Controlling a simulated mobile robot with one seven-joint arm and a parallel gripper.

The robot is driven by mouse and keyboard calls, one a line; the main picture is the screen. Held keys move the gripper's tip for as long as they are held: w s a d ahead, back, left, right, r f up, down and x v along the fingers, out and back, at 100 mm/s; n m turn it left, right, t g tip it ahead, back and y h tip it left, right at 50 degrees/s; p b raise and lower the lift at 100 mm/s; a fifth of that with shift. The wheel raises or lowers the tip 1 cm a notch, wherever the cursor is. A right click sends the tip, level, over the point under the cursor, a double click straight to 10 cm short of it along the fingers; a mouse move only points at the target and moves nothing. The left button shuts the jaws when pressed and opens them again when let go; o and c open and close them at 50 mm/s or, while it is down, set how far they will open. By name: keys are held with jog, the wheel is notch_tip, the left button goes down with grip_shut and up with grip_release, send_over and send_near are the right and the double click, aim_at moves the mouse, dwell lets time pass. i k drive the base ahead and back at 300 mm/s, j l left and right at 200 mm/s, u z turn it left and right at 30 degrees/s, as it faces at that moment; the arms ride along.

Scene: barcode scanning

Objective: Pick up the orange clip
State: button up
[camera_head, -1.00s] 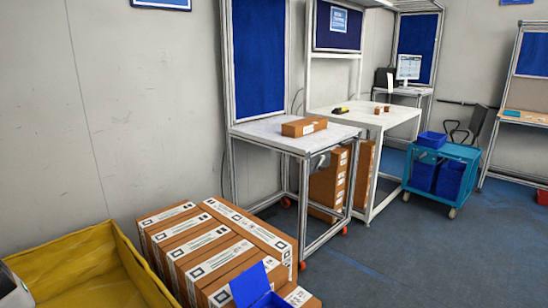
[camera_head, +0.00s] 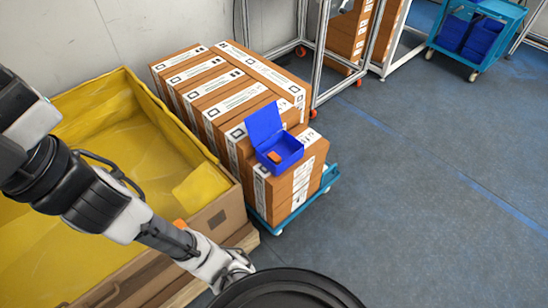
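A small orange object (camera_head: 274,157), which looks like the orange clip, lies inside an open blue box (camera_head: 284,150) with its lid up. The box sits on the stacked brown cartons. My arm reaches in from the left, and my gripper (camera_head: 238,272) is low in the picture, in front of the yellow-lined bin and well below the blue box. The fingers are too unclear to tell open or shut. Another small orange patch (camera_head: 180,224) shows beside my arm at the bin's edge; what it is cannot be told.
The cartons (camera_head: 215,85) stand on a blue wheeled dolly (camera_head: 330,178). A large yellow-lined bin (camera_head: 125,95) on a wooden pallet (camera_head: 190,290) is left of them. A metal-framed table stands behind. The floor at the right (camera_head: 430,200) is clear.

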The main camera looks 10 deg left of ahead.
aim_at(275, 156)
jog(key=i+j+z, duration=0.1)
jog(key=i+j, duration=0.2)
jog(key=j, duration=0.15)
jog(key=i+j+z, duration=0.1)
jog(key=i+j, duration=0.2)
jog(key=j, duration=0.15)
